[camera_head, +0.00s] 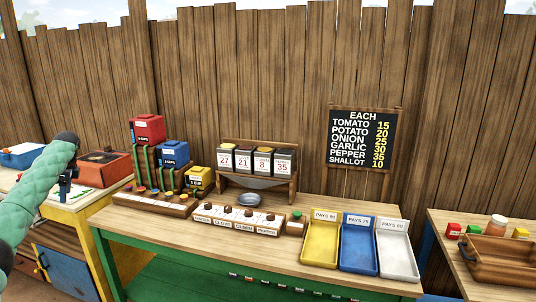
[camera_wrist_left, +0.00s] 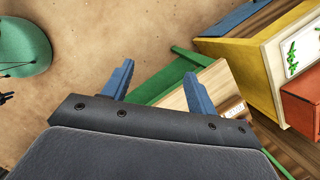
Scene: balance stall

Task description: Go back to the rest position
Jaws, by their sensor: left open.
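My left arm comes in at the left edge of the head view in a pale green quilted sleeve. My left gripper (camera_head: 68,182) is small and dark there, in front of the left side table. In the left wrist view the left gripper (camera_wrist_left: 158,90) has its two blue fingers wide apart, with nothing between them. Bare sandy ground and the edge of a bench lie below it. My right gripper is in neither view.
The middle bench (camera_head: 330,215) holds a rack of dispensers (camera_head: 255,165), labelled token trays, and yellow (camera_head: 321,240), blue (camera_head: 358,250) and white (camera_head: 396,257) trays. A wooden crate (camera_head: 500,262) stands right. Ground (camera_wrist_left: 90,50) is open.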

